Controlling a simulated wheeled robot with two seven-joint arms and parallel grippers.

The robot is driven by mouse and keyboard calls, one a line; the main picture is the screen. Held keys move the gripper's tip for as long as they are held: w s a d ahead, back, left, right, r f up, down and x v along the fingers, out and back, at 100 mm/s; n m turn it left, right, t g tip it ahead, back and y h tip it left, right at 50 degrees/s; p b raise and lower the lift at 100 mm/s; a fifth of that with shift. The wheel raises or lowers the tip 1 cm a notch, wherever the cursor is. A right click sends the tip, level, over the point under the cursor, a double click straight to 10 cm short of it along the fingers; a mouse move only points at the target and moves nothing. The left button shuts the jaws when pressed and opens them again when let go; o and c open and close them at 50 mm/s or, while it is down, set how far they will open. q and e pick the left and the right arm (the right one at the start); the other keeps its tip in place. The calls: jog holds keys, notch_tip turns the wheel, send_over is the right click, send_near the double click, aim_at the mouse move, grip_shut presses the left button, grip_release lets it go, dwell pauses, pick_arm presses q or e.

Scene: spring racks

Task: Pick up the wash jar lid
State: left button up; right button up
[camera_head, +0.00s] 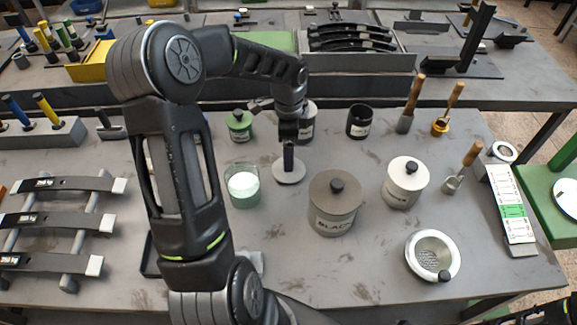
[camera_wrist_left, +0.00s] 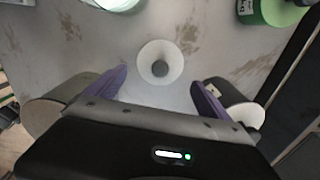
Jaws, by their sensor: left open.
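The wash jar lid appears to be the pale round disc (camera_head: 289,175) lying on the table; the wrist view shows it as a white disc with a grey central knob (camera_wrist_left: 160,62). An open glass jar with pale green-white contents (camera_head: 243,187) stands to its left. My left gripper (camera_head: 288,163) points down over the disc, hiding its knob in the head view. In the wrist view its two purple fingers (camera_wrist_left: 163,88) are spread apart, with the disc ahead between them and nothing held. My right gripper does not show.
A lidded BLACK jar (camera_head: 334,215) and a white lidded jar (camera_head: 404,190) stand to the right. A green jar (camera_head: 239,128) and a black cup (camera_head: 359,122) are behind. A strainer bowl (camera_head: 433,256) is at front right. Table between the jars is bare.

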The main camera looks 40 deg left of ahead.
pick_arm(q)
jog(key=shift+f, duration=1.3)
jog(key=shift+f, duration=0.1)
jog(key=shift+a+f, duration=0.1)
jog(key=shift+f, duration=0.15)
notch_tip(320, 180, down, 5)
jog(key=b, duration=0.2)
jog(key=shift+r+b, duration=0.15)
jog(key=shift+b, duration=0.2)
jog(key=shift+r, duration=0.1)
jog(key=shift+c, duration=0.2)
jog(key=c, duration=1)
